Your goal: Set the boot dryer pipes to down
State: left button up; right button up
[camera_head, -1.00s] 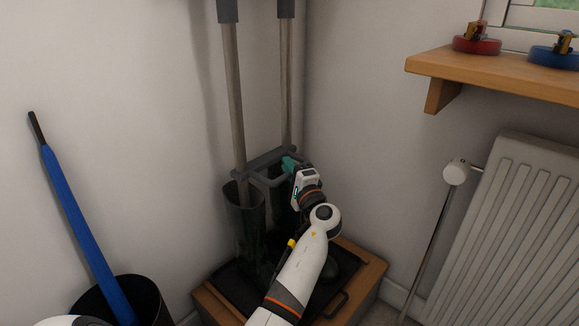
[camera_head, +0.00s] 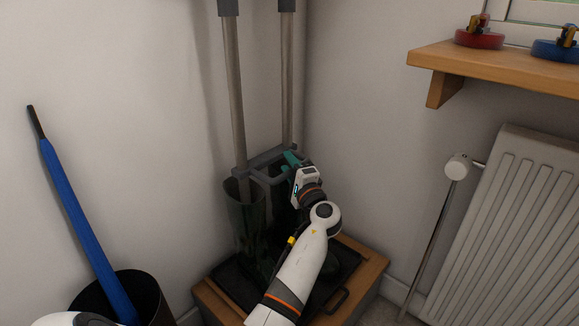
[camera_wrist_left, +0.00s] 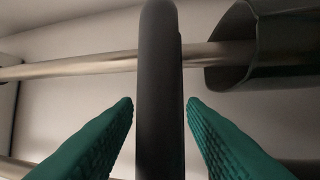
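The boot dryer has two upright metal pipes, a left pipe (camera_head: 234,100) and a right pipe (camera_head: 287,80), with grey ends at the top. A grey crossbar (camera_head: 254,165) with a loop-like handle joins them low down. The left pipe runs down into a dark green boot (camera_head: 244,220); the second boot is mostly hidden behind my arm. My left gripper (camera_head: 291,159) is at the handle's right side. In the left wrist view, its teal fingers (camera_wrist_left: 160,105) stand open on either side of a dark grey bar (camera_wrist_left: 160,90), with narrow gaps showing. My right gripper is out of view.
The boots stand on a dark tray on a wooden bench (camera_head: 372,280) in the corner. A black bin (camera_head: 150,298) with a blue umbrella (camera_head: 80,230) is at left. A wooden shelf (camera_head: 490,70) and a white radiator (camera_head: 510,230) are at right.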

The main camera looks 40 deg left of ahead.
pick_arm(q)
jog(key=p+v, duration=0.2)
jog(key=v, duration=1)
